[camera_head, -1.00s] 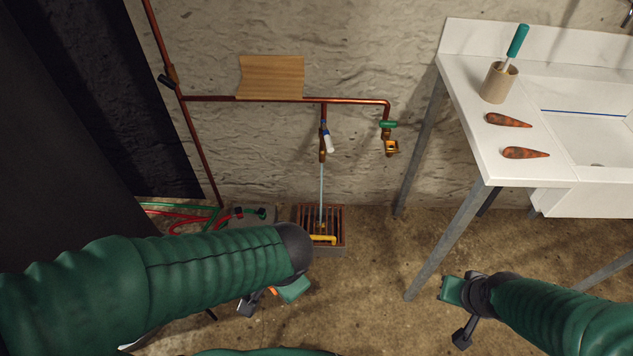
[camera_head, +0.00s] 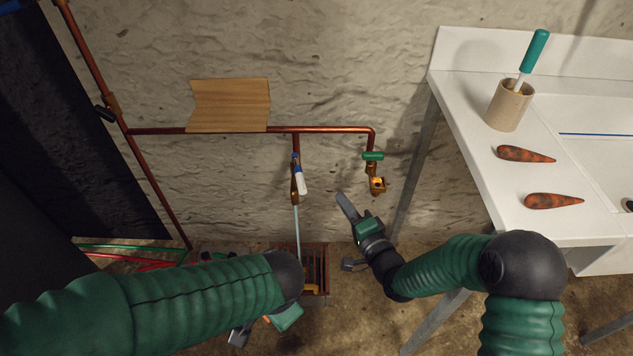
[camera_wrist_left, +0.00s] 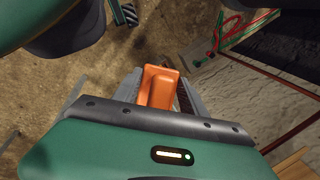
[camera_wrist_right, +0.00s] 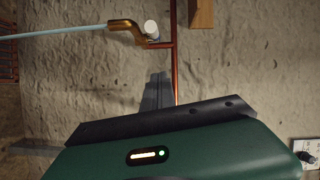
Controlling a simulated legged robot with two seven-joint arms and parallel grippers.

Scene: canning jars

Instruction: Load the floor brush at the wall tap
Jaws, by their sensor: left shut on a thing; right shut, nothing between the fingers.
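The wall tap (camera_head: 298,180) has a brass body and a white and blue lever. A thin pale stream (camera_head: 298,225) runs straight down from it to a floor drain (camera_head: 318,262). My right gripper (camera_head: 346,206) is shut and empty, to the right of the stream and below tap height. Its closed fingers also show in the right wrist view (camera_wrist_right: 157,90), apart from the tap. My left gripper (camera_wrist_left: 158,84) is shut on an orange handle (camera_wrist_left: 157,88), perhaps the floor brush. My left forearm hides most of it in the head view.
A second brass outlet with a green handle (camera_head: 373,156) hangs to the right. A wooden board (camera_head: 228,105) is on the wall above the copper pipe. A white sink table (camera_head: 465,130) stands right, carrying a cup (camera_head: 510,106). Red and green hoses (camera_head: 125,258) lie left.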

